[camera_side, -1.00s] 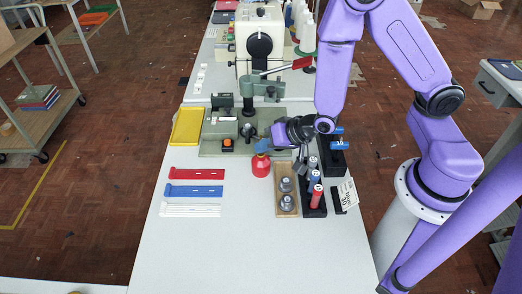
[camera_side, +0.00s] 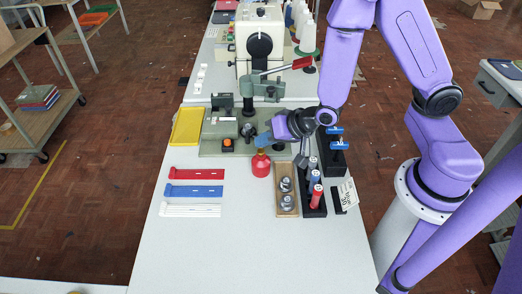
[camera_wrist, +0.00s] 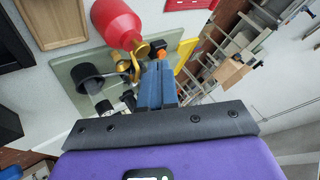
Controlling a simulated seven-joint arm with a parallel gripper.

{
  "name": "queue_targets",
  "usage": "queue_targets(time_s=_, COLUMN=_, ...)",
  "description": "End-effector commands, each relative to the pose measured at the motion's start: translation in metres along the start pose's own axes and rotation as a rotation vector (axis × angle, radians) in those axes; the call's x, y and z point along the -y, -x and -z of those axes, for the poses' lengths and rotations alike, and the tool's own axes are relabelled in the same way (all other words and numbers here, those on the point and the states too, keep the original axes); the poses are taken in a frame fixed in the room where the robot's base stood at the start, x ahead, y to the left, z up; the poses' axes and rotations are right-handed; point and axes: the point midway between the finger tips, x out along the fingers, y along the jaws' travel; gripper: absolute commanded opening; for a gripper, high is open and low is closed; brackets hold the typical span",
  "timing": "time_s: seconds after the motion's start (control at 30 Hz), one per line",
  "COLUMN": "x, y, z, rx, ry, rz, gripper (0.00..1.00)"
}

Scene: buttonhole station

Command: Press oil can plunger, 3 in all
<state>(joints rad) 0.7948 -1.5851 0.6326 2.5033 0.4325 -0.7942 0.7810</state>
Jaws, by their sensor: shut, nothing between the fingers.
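The red oil can (camera_side: 261,166) stands upright on the table, left of the wooden tray. In the wrist view its red body (camera_wrist: 114,22) is at the top, with brass parts (camera_wrist: 139,49) at its top end pointing toward my fingers. My gripper (camera_side: 264,140) is shut and empty, its blue fingertips just above and slightly behind the can's top in the side view. The shut fingers also show in the wrist view (camera_wrist: 158,75), close beside the brass parts. I cannot tell whether they touch the plunger.
A green-grey machine plate (camera_side: 212,148) lies behind the can. A wooden tray (camera_side: 279,211) with metal parts and a black rack (camera_side: 314,212) of coloured tools stand to the right. Red, blue and white strips (camera_side: 195,191) lie left. The front table is clear.

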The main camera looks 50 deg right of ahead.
Motion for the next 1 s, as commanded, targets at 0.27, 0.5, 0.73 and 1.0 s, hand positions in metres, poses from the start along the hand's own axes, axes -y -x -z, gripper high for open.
queue_targets(time_s=0.27, x=0.007, y=0.008, z=0.007, rx=-0.003, ry=-0.002, rz=0.003, gripper=0.00)
queue_targets(time_s=0.5, x=0.018, y=0.023, z=0.017, rx=-0.003, ry=-0.002, rz=0.003, gripper=0.00)
queue_targets(time_s=0.73, x=0.025, y=0.034, z=0.025, rx=-0.001, ry=-0.001, rz=0.001, gripper=0.00)
queue_targets(time_s=1.0, x=0.025, y=0.035, z=0.025, rx=0.000, ry=0.000, rz=0.000, gripper=0.00)
